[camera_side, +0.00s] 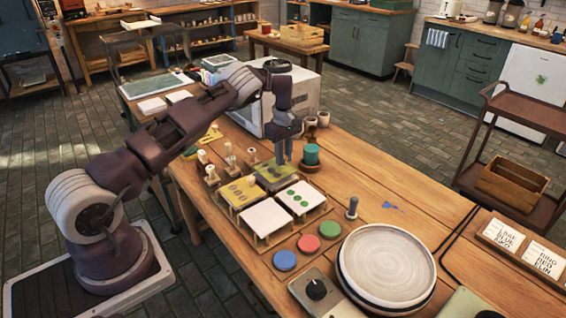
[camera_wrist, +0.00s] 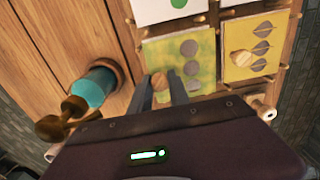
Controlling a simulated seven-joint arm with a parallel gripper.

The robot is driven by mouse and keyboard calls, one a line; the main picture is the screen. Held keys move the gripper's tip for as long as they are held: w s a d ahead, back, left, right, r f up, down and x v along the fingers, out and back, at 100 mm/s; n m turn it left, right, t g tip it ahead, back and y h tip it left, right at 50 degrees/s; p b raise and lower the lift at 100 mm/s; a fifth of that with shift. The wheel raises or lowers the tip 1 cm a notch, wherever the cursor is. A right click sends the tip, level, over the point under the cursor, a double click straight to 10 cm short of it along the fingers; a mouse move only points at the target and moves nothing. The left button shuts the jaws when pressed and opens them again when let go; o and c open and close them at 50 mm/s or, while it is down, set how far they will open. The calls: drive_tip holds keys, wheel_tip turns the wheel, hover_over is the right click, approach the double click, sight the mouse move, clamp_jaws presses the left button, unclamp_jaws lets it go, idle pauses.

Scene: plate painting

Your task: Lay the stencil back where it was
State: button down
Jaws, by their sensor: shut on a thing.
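The stencil (camera_side: 268,182) is a yellow-green sheet with round holes and a small wooden knob. My gripper (camera_side: 283,160) is shut on that knob. In the wrist view the stencil (camera_wrist: 205,48) lies flat in front of my fingers (camera_wrist: 163,88), over a low wooden rack. I cannot tell whether it rests on the rack or hangs just above. A yellow stencil with leaf shapes (camera_side: 237,192) sits beside it and also shows in the wrist view (camera_wrist: 250,38). Nearer the side camera are a white plate with green dots (camera_side: 300,197) and a plain white plate (camera_side: 265,218).
A teal jar (camera_side: 312,155) stands on a wooden coaster close beside the rack. Wooden-handled tools (camera_side: 211,174) stand at the left. Blue (camera_side: 284,260), red (camera_side: 309,243) and green (camera_side: 330,229) pads and a turntable (camera_side: 388,262) lie in front.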

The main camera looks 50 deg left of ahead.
drive_tip(key=shift+f, duration=1)
drive_tip(key=shift+f, duration=0.15)
drive_tip(key=c, duration=1.2)
unclamp_jaws()
drive_tip(key=shift+c, duration=0.2)
